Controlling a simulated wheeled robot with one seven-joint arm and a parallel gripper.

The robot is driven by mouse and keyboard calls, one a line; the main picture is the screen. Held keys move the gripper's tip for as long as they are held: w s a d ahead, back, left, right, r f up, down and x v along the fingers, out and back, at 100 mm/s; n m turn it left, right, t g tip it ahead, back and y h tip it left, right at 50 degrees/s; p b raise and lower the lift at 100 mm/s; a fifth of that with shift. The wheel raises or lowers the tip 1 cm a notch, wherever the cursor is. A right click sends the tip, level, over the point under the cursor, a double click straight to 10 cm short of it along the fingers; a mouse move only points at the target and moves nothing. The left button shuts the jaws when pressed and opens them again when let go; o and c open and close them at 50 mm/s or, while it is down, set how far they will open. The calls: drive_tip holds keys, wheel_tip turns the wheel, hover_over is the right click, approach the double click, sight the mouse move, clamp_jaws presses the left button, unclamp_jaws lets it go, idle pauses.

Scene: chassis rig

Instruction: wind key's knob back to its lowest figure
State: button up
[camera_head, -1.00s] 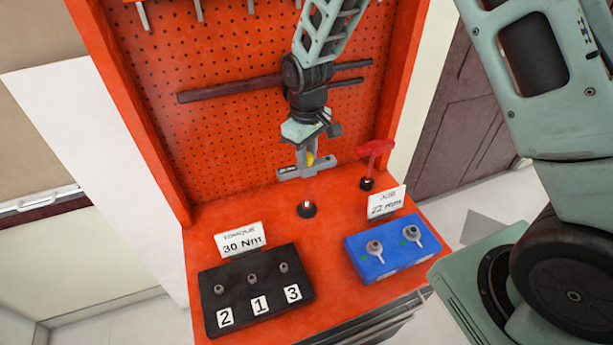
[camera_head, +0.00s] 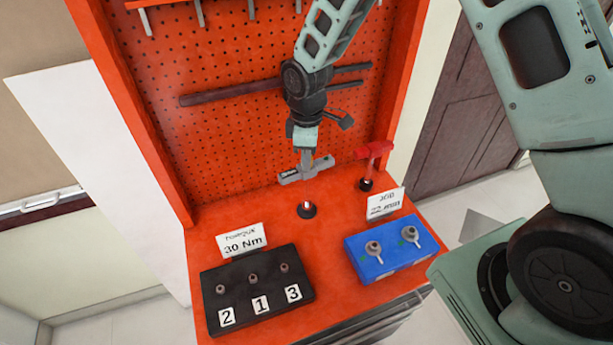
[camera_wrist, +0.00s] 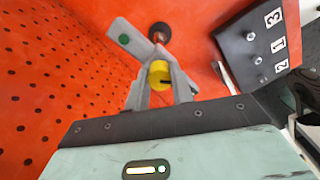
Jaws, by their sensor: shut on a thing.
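My gripper (camera_head: 307,160), pointing down, is shut on the knob; the wrist view also shows my gripper (camera_wrist: 160,82) there. No figures on the knob can be read, and the head view hides the knob behind my fingers.
A red T-handled tool (camera_head: 375,151) stands close on the right. In front are a black block (camera_head: 240,290) with sockets marked 2, 1, 3 and a blue block (camera_head: 385,262) with two sockets. A sign (camera_head: 242,242) reads 30 Nm. The orange pegboard (camera_head: 240,130) rises behind.

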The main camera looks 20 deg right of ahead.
drive_tip(key=shift+n+p, duration=0.4)
drive_tip(key=shift+n, duration=0.6)
drive_tip(key=shift+n+p, duration=0.45)
drive_tip(key=shift+n, duration=0.75)
drive_tip(key=o, duration=0.6)
drive_tip(key=shift+o, duration=0.2)
